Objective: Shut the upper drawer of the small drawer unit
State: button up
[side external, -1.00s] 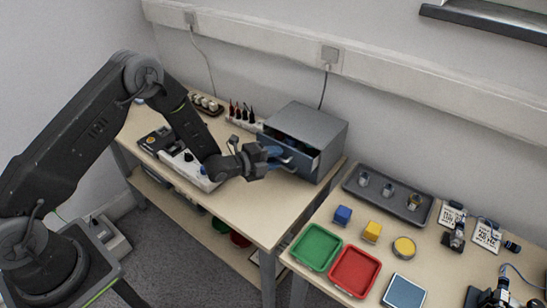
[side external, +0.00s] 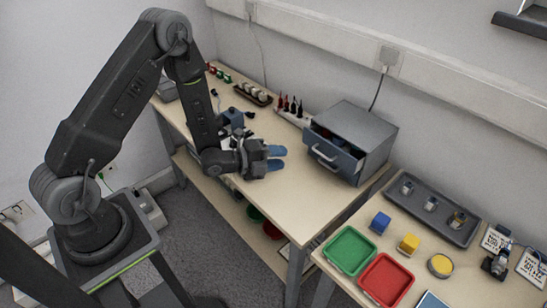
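The small grey drawer unit (side external: 372,128) stands at the back right end of the wooden bench. Its upper drawer (side external: 332,152), with a blue-grey front and a pale bar handle (side external: 325,157), is partly open. A dark gap shows behind its front. My gripper (side external: 277,158) is left of the drawer front, above the bench and apart from the handle. Its two blue fingertips point right toward the drawer, with a narrow gap between them and nothing held.
A rack with red and black tools (side external: 291,110) and a dark tray of pale pieces (side external: 254,94) stand along the wall. A second bench at right holds a green tray (side external: 349,250), a red tray (side external: 386,281) and blocks. Bench space before the drawer is clear.

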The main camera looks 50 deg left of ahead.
jog(key=shift+s+a+r, duration=0.15)
jog(key=shift+s+a, duration=0.1)
jog(key=shift+s, duration=0.3)
jog(key=shift+d, duration=0.45)
jog(key=c, duration=0.3)
jog(key=d+y, duration=0.1)
jog(key=d+n+y, duration=0.1)
jog(key=shift+s+d+r+n+t, duration=0.2)
jog(key=shift+d+n+t, duration=0.1)
jog(key=shift+d, duration=0.1)
jog(key=c, duration=0.3)
jog(key=s+d+n+y, duration=0.1)
jog(key=s+d+y, duration=0.1)
jog(key=y, duration=0.1)
jog(key=shift+d+r+n, duration=0.1)
jog(key=shift+d+n, duration=0.05)
jog(key=shift+n, duration=0.25)
grip_shut()
jog(key=y, duration=0.1)
send_near(320, 154)
jog(key=x, duration=0.7)
jog(key=shift+w, duration=0.25)
